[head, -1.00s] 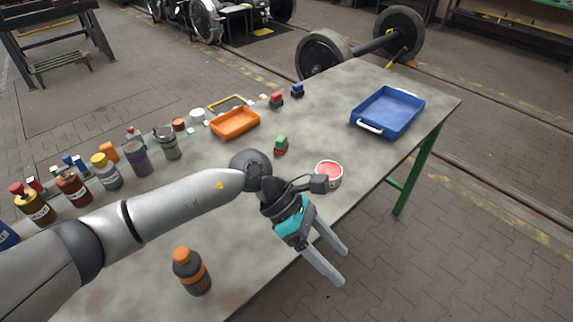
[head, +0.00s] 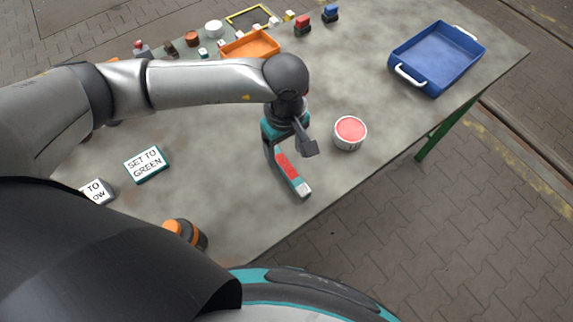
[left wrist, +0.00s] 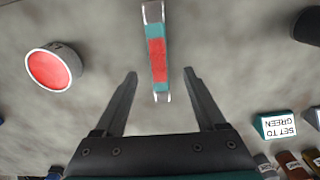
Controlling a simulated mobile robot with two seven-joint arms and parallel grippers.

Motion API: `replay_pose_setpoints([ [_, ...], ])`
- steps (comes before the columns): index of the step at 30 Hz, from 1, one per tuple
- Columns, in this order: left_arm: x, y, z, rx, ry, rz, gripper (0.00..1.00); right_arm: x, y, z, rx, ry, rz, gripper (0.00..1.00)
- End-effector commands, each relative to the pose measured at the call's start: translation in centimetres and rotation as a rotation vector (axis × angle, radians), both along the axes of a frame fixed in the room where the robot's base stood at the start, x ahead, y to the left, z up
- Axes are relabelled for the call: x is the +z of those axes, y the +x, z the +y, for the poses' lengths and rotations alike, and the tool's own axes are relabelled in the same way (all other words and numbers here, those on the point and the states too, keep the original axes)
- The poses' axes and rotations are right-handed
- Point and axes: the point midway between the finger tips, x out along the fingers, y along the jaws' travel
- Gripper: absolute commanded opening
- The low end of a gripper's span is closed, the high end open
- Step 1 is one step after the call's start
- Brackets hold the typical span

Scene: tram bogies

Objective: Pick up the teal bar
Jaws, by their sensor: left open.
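The teal bar (head: 288,167) lies on the grey table near its front edge. It has a red middle, teal stretches and pale metal ends, and shows more fully in the left wrist view (left wrist: 157,55). My left gripper (head: 291,157) is above it, pointing down, and partly hides its far end in the head view. In the left wrist view, the open gripper (left wrist: 160,74) has one finger on each side of the bar's near end, apart from it, with nothing held. My right gripper is not in view.
A red-topped tin (head: 350,133) stands right of the gripper. A "SET TO GREEN" block (head: 147,164) and another sign block (head: 97,192) lie left. An orange-capped bottle (head: 187,234) is near the front edge. A blue tray (head: 437,58) and orange tray (head: 250,46) stand farther back.

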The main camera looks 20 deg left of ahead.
Motion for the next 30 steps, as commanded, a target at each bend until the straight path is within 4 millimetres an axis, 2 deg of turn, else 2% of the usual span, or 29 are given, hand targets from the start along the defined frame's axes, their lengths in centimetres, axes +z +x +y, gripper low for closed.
replay_pose_setpoints([
  [8, -2.1, 0.0, 0.0, 0.001, 0.0, 0.001, 0.72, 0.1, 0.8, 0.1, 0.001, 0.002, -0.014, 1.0],
  [18, -6.3, 0.1, -0.2, 0.0, -0.001, 0.001, 0.72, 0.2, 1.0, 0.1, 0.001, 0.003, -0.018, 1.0],
  [26, -6.6, 0.1, -0.2, 0.0, -0.001, 0.0, 0.72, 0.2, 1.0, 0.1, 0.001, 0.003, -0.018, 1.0],
  [30, -6.6, 0.1, -0.2, 0.0, -0.001, 0.0, 0.6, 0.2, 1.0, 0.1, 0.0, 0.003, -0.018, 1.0],
])
